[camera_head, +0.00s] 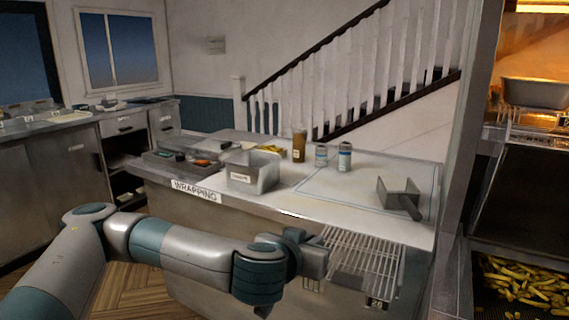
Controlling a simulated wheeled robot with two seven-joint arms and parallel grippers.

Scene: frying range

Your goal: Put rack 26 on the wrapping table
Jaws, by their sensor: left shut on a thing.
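Rack 26 (362,258) is a wire rack with a small tag reading 26 at its lower right corner. My left gripper (314,262) is shut on the rack's left end and holds it in front of the wrapping table's near edge. In the picture the rack overlaps the table's front right part; it looks apart from the top. The wrapping table (300,207) has a light top and a front label reading WRAPPING. My right gripper is not in view.
On the table stand a metal bin (252,172), a dark tray (180,165), a brown bottle (299,146), two small canisters (345,157) and a metal scoop (398,192). An outlined area at the right is mostly clear. Fries (520,280) lie at the far right beyond a post.

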